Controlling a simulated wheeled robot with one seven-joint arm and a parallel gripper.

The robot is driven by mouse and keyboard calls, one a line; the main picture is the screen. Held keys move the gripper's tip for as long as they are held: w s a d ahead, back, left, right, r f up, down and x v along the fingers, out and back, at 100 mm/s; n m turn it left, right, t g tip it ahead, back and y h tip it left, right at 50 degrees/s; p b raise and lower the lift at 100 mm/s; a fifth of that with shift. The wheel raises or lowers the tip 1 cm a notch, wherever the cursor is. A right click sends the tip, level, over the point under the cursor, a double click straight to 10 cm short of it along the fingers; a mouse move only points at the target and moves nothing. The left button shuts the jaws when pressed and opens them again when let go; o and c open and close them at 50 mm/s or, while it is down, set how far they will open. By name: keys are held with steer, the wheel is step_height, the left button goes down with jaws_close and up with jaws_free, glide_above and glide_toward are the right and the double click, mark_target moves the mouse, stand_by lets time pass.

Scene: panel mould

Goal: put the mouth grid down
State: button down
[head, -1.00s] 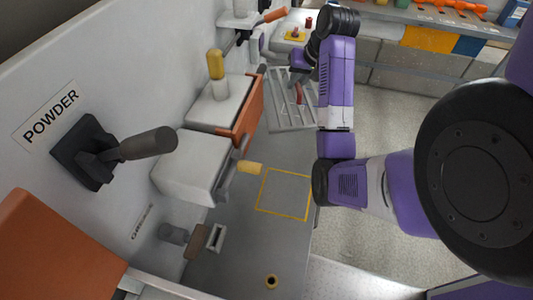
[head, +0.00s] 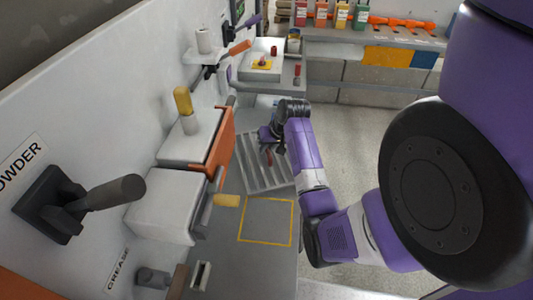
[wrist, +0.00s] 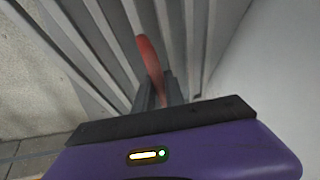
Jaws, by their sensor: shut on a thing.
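The mouth grid (head: 255,172) is a grey slatted panel with a red handle (head: 268,158). In the head view it is just beyond the yellow-outlined square (head: 267,221) on the grey bench, near the orange-fronted box. My gripper (head: 272,143) is over the grid at its handle. In the wrist view the slats (wrist: 95,45) fill the upper middle, and my gripper (wrist: 160,92) is shut on the red handle (wrist: 150,55). I cannot tell how far the grid is above the bench.
The orange-fronted box (head: 221,140) and a white box (head: 165,205) with a yellow handle (head: 227,200) stand along the left wall. The yellow-outlined square is bare. Floor (head: 350,145) lies to the right. A shelf with bottles (head: 341,15) is at the back.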

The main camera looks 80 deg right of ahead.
steer(key=shift+f, duration=1.35)
steer(key=shift+f, duration=0.1)
steer(key=c, duration=1.4)
jaws_free()
